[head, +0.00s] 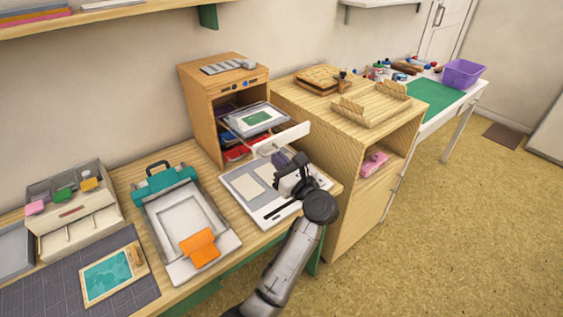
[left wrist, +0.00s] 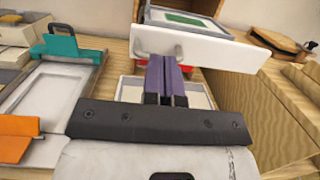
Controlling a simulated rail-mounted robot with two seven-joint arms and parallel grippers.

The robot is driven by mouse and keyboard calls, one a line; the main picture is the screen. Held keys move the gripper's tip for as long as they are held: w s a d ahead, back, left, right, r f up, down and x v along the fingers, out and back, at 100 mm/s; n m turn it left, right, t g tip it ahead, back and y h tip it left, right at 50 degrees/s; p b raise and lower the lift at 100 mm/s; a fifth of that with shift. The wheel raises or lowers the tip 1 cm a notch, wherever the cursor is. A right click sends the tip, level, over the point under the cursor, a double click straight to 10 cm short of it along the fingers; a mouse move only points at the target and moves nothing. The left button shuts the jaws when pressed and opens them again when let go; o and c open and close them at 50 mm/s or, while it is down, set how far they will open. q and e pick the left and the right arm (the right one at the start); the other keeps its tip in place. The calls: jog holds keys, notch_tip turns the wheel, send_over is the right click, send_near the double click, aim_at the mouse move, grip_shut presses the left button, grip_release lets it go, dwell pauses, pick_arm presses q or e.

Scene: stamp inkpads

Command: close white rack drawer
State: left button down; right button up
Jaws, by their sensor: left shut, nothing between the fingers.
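The white rack drawer (head: 281,139) is pulled out of the wooden rack (head: 195,100), which stands on the bench. The drawer holds a framed sheet with a green patch (head: 257,118). In the left wrist view the drawer's white front (left wrist: 215,50) with a grey handle spans the upper middle. My left gripper (head: 287,160) is shut and empty, with its purple fingers just in front of the drawer front. In the left wrist view the fingertips (left wrist: 165,60) overlap the lower left part of the front near the handle; I cannot tell whether they touch it. My right gripper is not in view.
A white and grey tray (head: 243,186) lies below my left gripper. A teal-clamped press (head: 185,215) with an orange squeegee stands to the left. A wooden cabinet (head: 343,170) stands close on the right. Red items lie inside the rack under the drawer.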

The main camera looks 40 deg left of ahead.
pick_arm(q)
jog(key=shift+a, duration=0.15)
jog(key=shift+a, duration=0.1)
dwell(0.3)
jog(key=f+b+x, duration=0.1)
jog(key=x, duration=0.5)
jog(key=f+x, duration=0.1)
jog(key=x, duration=0.6)
jog(key=f+b+x, duration=0.1)
jog(key=x, duration=0.6)
jog(key=shift+s+a+b, duration=0.15)
jog(key=shift+a+b, duration=0.15)
jog(key=shift+a, duration=0.65)
jog(key=shift+f, duration=0.2)
